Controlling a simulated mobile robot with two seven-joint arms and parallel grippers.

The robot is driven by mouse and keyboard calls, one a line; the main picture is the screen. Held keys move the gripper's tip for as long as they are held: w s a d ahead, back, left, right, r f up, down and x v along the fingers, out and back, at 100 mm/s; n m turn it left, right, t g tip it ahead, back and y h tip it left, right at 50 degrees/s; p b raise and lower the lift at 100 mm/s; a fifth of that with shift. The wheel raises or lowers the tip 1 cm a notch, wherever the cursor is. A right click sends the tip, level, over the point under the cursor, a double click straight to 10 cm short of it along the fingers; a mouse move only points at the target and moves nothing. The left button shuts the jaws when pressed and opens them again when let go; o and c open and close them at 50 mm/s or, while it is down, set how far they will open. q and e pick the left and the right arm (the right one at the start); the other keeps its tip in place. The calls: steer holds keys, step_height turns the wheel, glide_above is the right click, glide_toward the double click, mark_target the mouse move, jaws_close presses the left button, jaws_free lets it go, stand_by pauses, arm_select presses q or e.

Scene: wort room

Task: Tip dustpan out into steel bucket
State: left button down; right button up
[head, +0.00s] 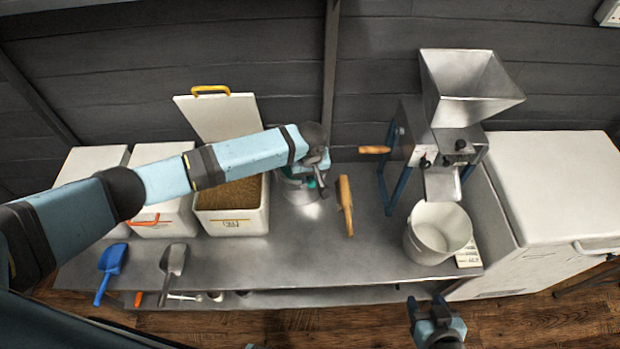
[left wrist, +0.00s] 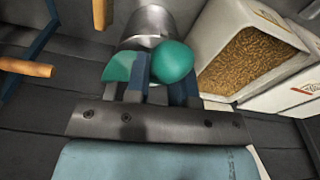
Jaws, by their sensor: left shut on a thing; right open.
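My left gripper (head: 318,172) is at the back middle of the steel bench, shut on a green thing that seems to be the dustpan (left wrist: 174,62). Its green parts show on both sides of a finger in the left wrist view; in the head view the gripper mostly hides it. The steel bucket (head: 300,192) stands on the bench just under the gripper, partly covered by my arm. Its shiny side shows beyond the dustpan in the left wrist view (left wrist: 150,22). I cannot tell whether anything lies in the dustpan. My right gripper (head: 436,308) is open and empty before the bench front.
A wooden-handled brush or similar tool (head: 345,205) lies right of the bucket. A grain mill (head: 440,150) and white pail (head: 437,235) stand further right. An open grain bin (head: 233,222) is left of the bucket. Blue (head: 112,262) and grey (head: 173,262) scoops lie front left.

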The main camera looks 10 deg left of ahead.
arm_select(q)
steer(key=shift+w+a+r+g+h+p, duration=0.2)
steer(key=shift+w+r+g+p, duration=0.15)
steer(key=shift+w+r, duration=0.15)
steer(key=shift+w+a+r+g+h+p, duration=0.1)
steer(key=shift+w+a+r+g+p, duration=0.05)
steer(key=shift+w+r+g+p, duration=0.3)
steer(key=shift+w+a+r+g, duration=0.3)
steer(key=shift+w+r, duration=0.15)
steer(key=shift+r, duration=0.15)
steer(key=shift+w+a+r+g+h, duration=0.15)
steer(key=shift+w+r+g+h, duration=0.25)
steer(key=shift+w+r+g, duration=0.15)
steer(key=shift+w+a+r+g+h+b, duration=0.2)
steer(key=shift+w+a+r+g, duration=0.1)
steer(key=shift+w, duration=0.2)
steer(key=shift+w+a+r+g+h+b, duration=0.15)
steer(key=shift+w+r+g, duration=0.15)
steer(key=shift+w, duration=0.25)
steer(key=shift+w+a+r+g+h+b, duration=0.1)
steer(key=shift+w+a+r+g+b, duration=0.2)
steer(key=shift+w, duration=0.2)
